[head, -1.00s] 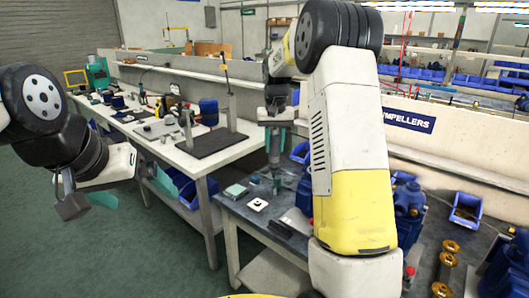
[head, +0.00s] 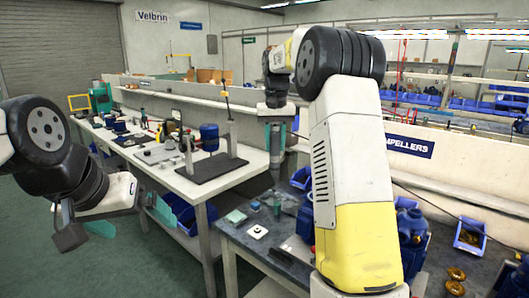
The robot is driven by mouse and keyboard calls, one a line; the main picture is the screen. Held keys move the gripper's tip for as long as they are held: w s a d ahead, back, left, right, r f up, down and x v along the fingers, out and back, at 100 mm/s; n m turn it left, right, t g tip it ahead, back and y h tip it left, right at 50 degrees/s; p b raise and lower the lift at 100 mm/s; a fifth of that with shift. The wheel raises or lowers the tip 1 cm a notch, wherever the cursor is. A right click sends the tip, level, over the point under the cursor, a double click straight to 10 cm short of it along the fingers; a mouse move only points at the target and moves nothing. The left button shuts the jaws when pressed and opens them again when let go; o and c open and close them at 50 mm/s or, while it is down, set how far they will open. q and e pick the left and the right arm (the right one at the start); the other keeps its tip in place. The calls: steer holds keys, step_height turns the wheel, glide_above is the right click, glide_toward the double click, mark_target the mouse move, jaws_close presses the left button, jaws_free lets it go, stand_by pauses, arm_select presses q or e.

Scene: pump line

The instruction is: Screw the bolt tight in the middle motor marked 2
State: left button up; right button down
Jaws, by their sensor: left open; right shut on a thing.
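My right gripper (head: 277,140) is raised above the near bench, its teal fingers shut on a grey upright tool (head: 275,164). The tool's lower end points down and appears clear of the bench. Blue motors stand on this bench: one (head: 305,222) is partly behind my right arm, another (head: 412,228) is right of the arm, and one is cut off at the right edge. I cannot read any number on them, and the bolt cannot be made out. My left gripper (head: 116,218) is open and empty over the floor at left.
The near bench (head: 238,240) also holds small parts and a blue bin (head: 470,236) with brass parts. A white back bench (head: 215,178) carries a dark mat, a blue motor and tools. The green floor is clear at left.

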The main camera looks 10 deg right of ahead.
mark_target(275, 127)
steer(key=shift+r, duration=2.55)
